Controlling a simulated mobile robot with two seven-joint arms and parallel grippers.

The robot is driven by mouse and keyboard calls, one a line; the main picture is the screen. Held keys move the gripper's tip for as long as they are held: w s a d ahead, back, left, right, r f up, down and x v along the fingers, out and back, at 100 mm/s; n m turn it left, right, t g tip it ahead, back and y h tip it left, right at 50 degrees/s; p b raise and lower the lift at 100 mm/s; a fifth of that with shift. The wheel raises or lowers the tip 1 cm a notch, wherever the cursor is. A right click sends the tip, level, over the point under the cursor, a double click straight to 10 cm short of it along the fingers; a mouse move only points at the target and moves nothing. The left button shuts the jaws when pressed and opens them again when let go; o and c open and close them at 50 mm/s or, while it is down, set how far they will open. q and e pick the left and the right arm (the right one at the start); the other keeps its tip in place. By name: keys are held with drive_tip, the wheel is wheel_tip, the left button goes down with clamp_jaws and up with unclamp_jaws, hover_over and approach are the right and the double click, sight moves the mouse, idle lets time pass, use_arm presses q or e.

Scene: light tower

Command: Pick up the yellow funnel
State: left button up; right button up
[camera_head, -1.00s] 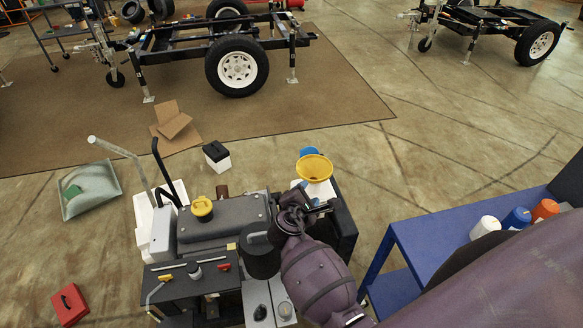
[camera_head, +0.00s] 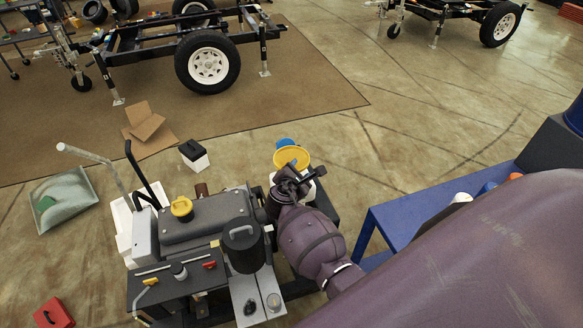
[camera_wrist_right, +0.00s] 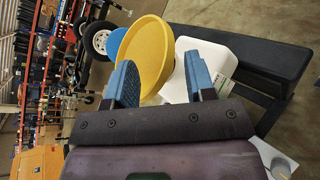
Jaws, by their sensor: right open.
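The yellow funnel (camera_head: 291,158) stands on the far end of the machine, with its wide mouth up in the head view. In the right wrist view the funnel (camera_wrist_right: 145,55) is large, just beyond the fingertips. My right gripper (camera_head: 297,171) is close beside the funnel on its near side. Its two blue-padded fingers in the right wrist view (camera_wrist_right: 162,85) are apart, with part of the funnel's rim showing in line with the gap between them. I cannot tell whether they touch it. My left gripper does not show.
A white container (camera_wrist_right: 205,60) and a blue object (camera_head: 286,143) are right by the funnel. The engine with its yellow cap (camera_head: 182,208) and a black canister (camera_head: 242,246) are to the left. A blue table (camera_head: 420,215) with bottles stands at right.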

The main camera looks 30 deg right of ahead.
drive_tip(key=shift+x, duration=1.35)
drive_tip(key=shift+c, duration=0.3)
clamp_jaws()
drive_tip(key=shift+r, duration=0.1)
